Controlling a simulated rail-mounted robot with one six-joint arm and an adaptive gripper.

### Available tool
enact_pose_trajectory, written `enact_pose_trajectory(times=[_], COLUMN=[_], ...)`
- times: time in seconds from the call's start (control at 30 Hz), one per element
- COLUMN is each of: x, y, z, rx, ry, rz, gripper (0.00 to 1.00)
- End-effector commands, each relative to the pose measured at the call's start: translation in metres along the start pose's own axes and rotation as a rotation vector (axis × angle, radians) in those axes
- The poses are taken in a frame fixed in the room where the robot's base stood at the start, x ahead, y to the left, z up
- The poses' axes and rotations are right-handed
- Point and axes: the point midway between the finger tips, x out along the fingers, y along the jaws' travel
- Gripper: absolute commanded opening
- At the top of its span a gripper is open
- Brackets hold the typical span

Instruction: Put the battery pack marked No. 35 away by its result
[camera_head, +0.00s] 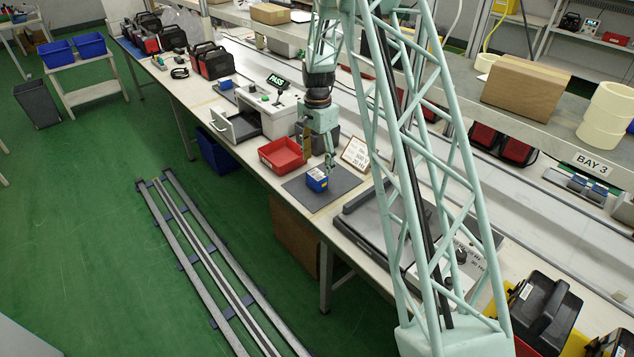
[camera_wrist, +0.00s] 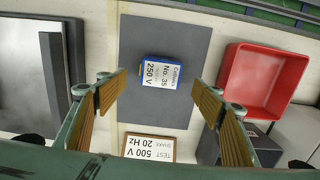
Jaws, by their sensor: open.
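The battery pack (camera_head: 317,180) is a small blue box on a dark grey mat (camera_head: 342,177) on the bench. In the wrist view the pack (camera_wrist: 160,73) has a white label reading No. 35 and 250 V. My gripper (camera_head: 319,163) is above the pack, fingers pointing down. In the wrist view my gripper (camera_wrist: 158,80) is open, its wooden-looking pads on either side of the pack and apart from it. A tester (camera_head: 268,108) shows a green PASS on its display (camera_head: 277,81). Its drawer (camera_head: 235,127) stands open.
A red tray (camera_head: 282,155) sits beside the mat, empty in the wrist view (camera_wrist: 262,80). A flat grey device (camera_head: 385,222) lies on the mat's other side. A blue bin (camera_head: 215,152) is under the bench.

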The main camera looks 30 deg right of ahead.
Motion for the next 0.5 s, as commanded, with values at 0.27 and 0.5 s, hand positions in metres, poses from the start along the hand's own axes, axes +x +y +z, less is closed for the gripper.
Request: enact_pose_trajectory(times=[0.27, 0.5], x=[0.020, 0.020], y=[0.000, 0.000], z=[0.000, 0.000], rx=[0.000, 0.000], ry=[0.000, 0.000], rz=[0.000, 0.000], gripper=[0.61, 0.61])
